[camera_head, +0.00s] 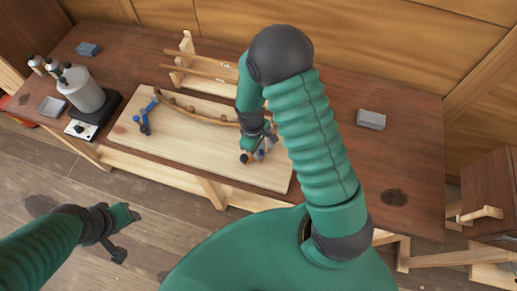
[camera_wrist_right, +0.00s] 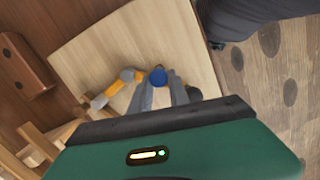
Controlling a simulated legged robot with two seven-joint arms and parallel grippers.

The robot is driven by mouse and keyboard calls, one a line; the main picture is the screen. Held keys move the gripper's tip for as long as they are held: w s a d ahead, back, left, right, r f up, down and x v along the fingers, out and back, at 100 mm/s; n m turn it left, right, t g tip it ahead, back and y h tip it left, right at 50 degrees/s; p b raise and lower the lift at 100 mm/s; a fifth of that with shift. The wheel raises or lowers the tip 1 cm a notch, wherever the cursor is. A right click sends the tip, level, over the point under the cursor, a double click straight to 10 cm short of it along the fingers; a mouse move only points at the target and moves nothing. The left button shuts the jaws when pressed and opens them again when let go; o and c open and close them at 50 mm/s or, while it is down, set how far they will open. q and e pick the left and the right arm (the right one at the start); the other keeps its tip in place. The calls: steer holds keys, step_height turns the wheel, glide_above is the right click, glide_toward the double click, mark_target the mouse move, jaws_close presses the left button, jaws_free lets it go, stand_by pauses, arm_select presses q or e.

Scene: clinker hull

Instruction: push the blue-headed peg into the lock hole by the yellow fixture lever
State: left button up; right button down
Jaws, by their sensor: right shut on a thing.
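My right gripper (camera_head: 260,156) is over the right end of the pale board (camera_head: 185,145). In the right wrist view its two grey fingers (camera_wrist_right: 164,88) are shut on the blue-headed peg (camera_wrist_right: 157,76), whose round blue head shows at the fingertips. The yellow fixture lever (camera_wrist_right: 112,88) lies just left of the peg in that view, with a grey joint. The lock hole and the peg's shaft are hidden, so I cannot tell how deep the peg sits. My left gripper (camera_head: 122,232) hangs over the floor, away from the bench; its jaw state is unclear.
A curved wooden strip (camera_head: 195,115) runs along the board, with a blue fixture (camera_head: 144,122) at its left end. A wooden rack (camera_head: 205,70) stands behind. A glue pot (camera_head: 84,92) is at left. A grey block (camera_head: 371,119) lies on the clear right side of the bench.

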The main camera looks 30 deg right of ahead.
steer(key=shift+f, duration=0.35)
steer(key=c, duration=1.7)
jaws_free()
steer(key=o, duration=0.5)
steer(key=shift+o, duration=0.2)
step_height(320, 180, up, 8)
steer(key=p, duration=0.7)
steer(key=shift+r, duration=0.15)
